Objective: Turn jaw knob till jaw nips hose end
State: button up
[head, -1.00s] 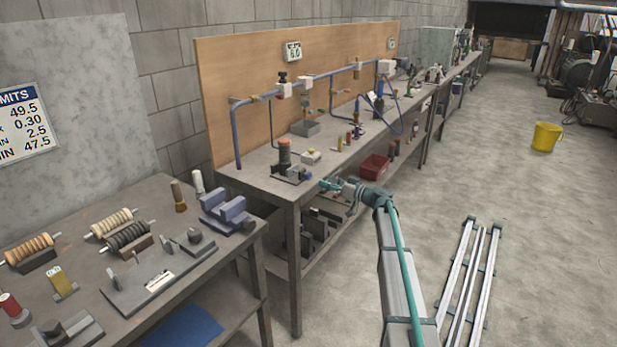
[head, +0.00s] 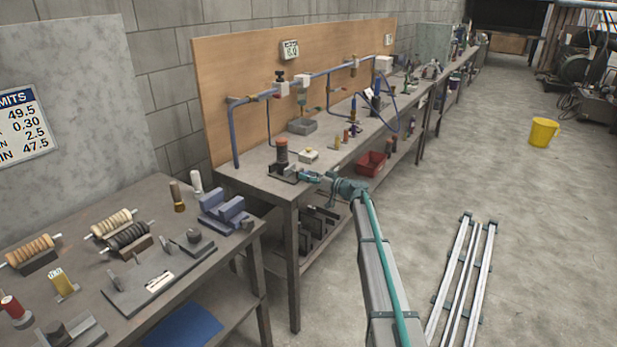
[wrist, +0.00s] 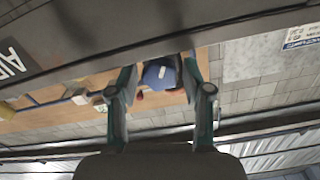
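A dark fixture (head: 286,174) with an upright reddish-brown cylinder (head: 281,152) stands at the near end of the long bench. My gripper (head: 307,177) reaches in low from the right, at the fixture's right side. In the wrist view my gripper (wrist: 160,75) has its two fingers apart, one on each side of a round blue knob (wrist: 158,73). A narrow gap seems to show beside the knob, and I cannot make out firm contact. The jaw and the hose end are too small or hidden to tell apart.
A small pale box (head: 308,156) sits just behind the fixture. Blue pipework (head: 240,135) runs along the wooden backboard (head: 225,80). A red bin (head: 371,164) is farther along. The near bench (head: 215,262) holds coils and blocks. The floor at right has rails (head: 465,275).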

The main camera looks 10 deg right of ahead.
grip_shut()
jog(key=b, duration=0.1)
jog(key=m+b, duration=0.1)
jog(key=shift+f+m+b, duration=0.3)
jog(key=shift+b, duration=0.1)
jog(key=shift+r+m+b, duration=0.1)
jog(key=shift+m+b, duration=0.8)
jog(key=shift+b, duration=0.05)
jog(key=shift+r+m+b, duration=0.2)
jog(key=shift+m+b, duration=0.1)
jog(key=shift+m, duration=0.4)
jog(key=shift+o, duration=1.8)
grip_release()
jog(key=shift+r, duration=0.1)
